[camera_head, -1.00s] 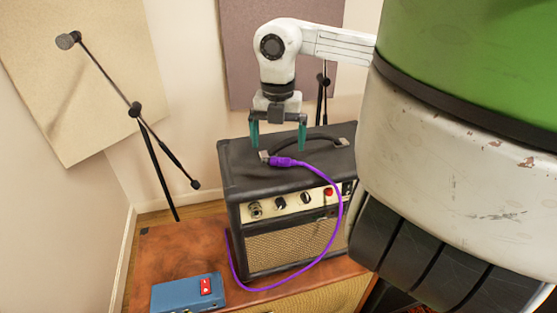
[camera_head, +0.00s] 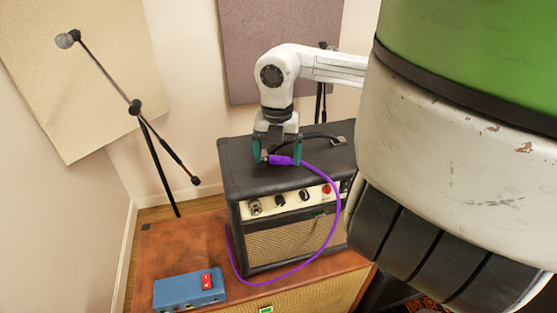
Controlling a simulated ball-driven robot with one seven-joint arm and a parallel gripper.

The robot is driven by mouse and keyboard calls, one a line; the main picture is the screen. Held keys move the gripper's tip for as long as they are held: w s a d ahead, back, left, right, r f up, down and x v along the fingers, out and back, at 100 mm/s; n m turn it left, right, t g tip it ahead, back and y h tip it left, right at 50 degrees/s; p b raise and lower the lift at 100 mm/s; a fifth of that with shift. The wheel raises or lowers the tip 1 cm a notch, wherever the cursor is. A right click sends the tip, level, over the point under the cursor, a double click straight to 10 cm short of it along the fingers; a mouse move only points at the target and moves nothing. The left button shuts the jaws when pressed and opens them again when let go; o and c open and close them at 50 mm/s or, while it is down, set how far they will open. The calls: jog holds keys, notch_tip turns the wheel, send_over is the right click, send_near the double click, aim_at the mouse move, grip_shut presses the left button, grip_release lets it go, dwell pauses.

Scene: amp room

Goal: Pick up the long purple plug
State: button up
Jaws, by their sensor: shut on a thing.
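The long purple plug (camera_head: 281,160) lies on or just above the top of the black amplifier (camera_head: 240,168), near its front edge. Its purple cable (camera_head: 338,205) curves down past the right of the amplifier's front and back round to the lower left. My gripper (camera_head: 277,155) points straight down over the amplifier top. Its two teal fingers stand at either end of the plug's visible length, and it is shut on the plug. I cannot tell whether the plug touches the amplifier top.
The amplifier's carry handle (camera_head: 322,136) is just behind my gripper. The amplifier stands on a brown cabinet (camera_head: 185,245), with a blue box (camera_head: 185,290) with a red switch at front left. A microphone stand (camera_head: 150,135) stands at left by the wall.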

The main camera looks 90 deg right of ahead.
jog(key=shift+c, duration=1.1)
jog(key=shift+r, duration=0.15)
jog(key=shift+r, duration=0.25)
notch_tip(320, 180, up, 2)
jog(key=shift+b, duration=0.3)
jog(key=s+a+r+b, duration=0.4)
jog(key=s+a+r, duration=0.5)
jog(key=a+r, duration=0.1)
jog(key=shift+s+a, duration=0.2)
jog(key=shift+r, duration=0.1)
